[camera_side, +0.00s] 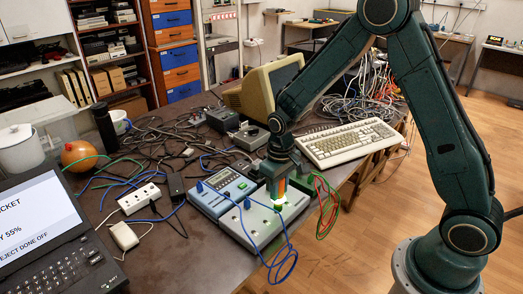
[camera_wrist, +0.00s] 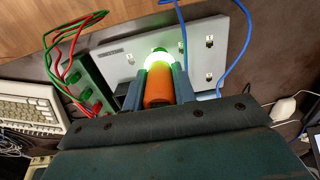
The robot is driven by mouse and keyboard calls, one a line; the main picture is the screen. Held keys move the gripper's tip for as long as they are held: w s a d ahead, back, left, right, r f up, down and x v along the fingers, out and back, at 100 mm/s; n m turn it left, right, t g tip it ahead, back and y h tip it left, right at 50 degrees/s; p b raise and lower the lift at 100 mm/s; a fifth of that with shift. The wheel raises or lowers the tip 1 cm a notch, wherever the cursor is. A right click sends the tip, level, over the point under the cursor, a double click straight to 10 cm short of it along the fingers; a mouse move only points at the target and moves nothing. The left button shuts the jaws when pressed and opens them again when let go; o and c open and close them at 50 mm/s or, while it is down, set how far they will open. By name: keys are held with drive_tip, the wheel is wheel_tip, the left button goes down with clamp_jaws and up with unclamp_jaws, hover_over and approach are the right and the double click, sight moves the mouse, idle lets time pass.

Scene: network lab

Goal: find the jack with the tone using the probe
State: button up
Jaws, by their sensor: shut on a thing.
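My gripper (camera_side: 280,190) is shut on an orange probe (camera_wrist: 158,90), which stands between the dark fingers and points at a pale grey jack panel (camera_wrist: 112,72). The probe's tip (camera_wrist: 158,58) glows bright green-white; the glow hides whether it touches a jack. In the side view the panel (camera_side: 236,226) lies on the table under my gripper. Several small jacks show in the wrist view, one left of the tip (camera_wrist: 129,57) and others to its right (camera_wrist: 209,41). Blue cables (camera_wrist: 234,60) run from the panel.
A blue-grey meter (camera_side: 222,188) with a display adjoins the panel. A green box (camera_wrist: 88,75) with red and green leads sits beside it. A keyboard (camera_side: 350,143), an old monitor (camera_side: 250,95), tangled cables and a laptop (camera_side: 60,235) crowd the table.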

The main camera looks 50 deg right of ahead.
drive_tip(key=a, duration=0.1)
drive_tip(key=a+r, duration=0.1)
drive_tip(key=w+a+r, duration=0.1)
drive_tip(key=a, duration=0.1)
drive_tip(key=shift+w+r, duration=0.1)
drive_tip(key=shift+f, duration=0.2)
drive_tip(key=shift+f, duration=1.4)
idle(1.2)
drive_tip(key=shift+n, duration=4)
